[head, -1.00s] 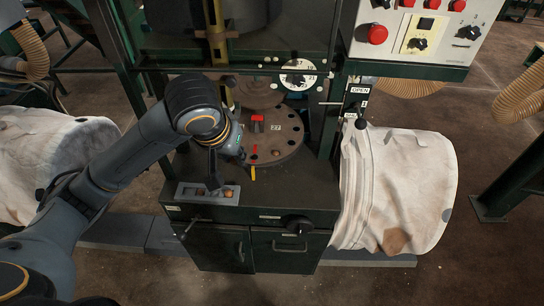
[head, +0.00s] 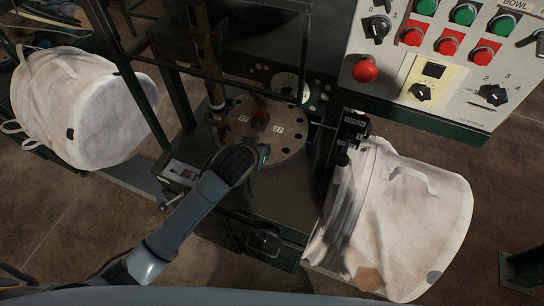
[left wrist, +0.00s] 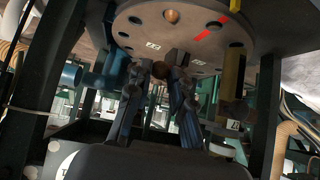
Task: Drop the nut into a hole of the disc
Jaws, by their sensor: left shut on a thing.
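The disc (head: 288,147) is a brown round plate with dark holes around its rim, on top of a dark cabinet. In the left wrist view the disc (left wrist: 150,22) fills the top, and a brown round piece (left wrist: 172,16) sits at one of its holes. My left gripper (head: 262,158) is at the disc's near edge, mostly hidden by its own wrist in the head view. In the left wrist view its fingers (left wrist: 163,68) are shut on a small brown nut (left wrist: 161,70), close to the rim. I cannot tell whether the nut is over a hole. My right gripper is not in view.
A small metal tray (head: 180,172) is at the cabinet's left edge. Frame posts rise behind and left of the disc. A control panel (head: 440,60) is at upper right, and white bulk bags (head: 410,225) hang on both sides.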

